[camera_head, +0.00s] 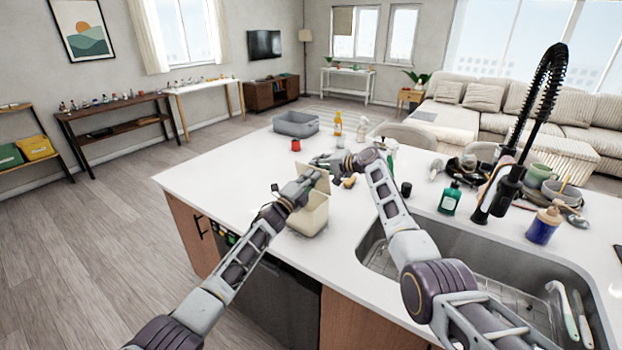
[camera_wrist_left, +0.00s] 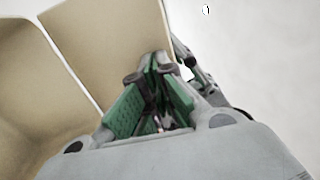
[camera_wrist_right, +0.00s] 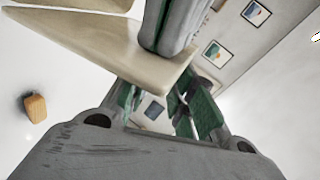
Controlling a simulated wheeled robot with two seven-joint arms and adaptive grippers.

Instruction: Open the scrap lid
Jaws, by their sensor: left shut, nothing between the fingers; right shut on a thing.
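The beige scrap bin (camera_head: 310,218) stands on the white counter near its front edge, left of the sink. Its lid (camera_head: 322,184) is raised, standing steeply above the bin. In the left wrist view the lid (camera_wrist_left: 110,45) rises beside the open bin (camera_wrist_left: 40,100). My left gripper (camera_head: 308,178) is shut and empty, its fingertips (camera_wrist_left: 152,78) against or very close to the lid's face. My right gripper (camera_head: 318,161) is shut on the lid at its upper edge; in the right wrist view the lid (camera_wrist_right: 110,40) reaches between the fingers, partly hidden.
A red jar (camera_head: 296,145), a grey tub (camera_head: 297,124) and an orange bottle (camera_head: 338,123) stand behind the bin. The sink (camera_head: 450,262), black faucet (camera_head: 510,170) and green bottle (camera_head: 450,198) are to the right. The counter left of the bin is clear.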

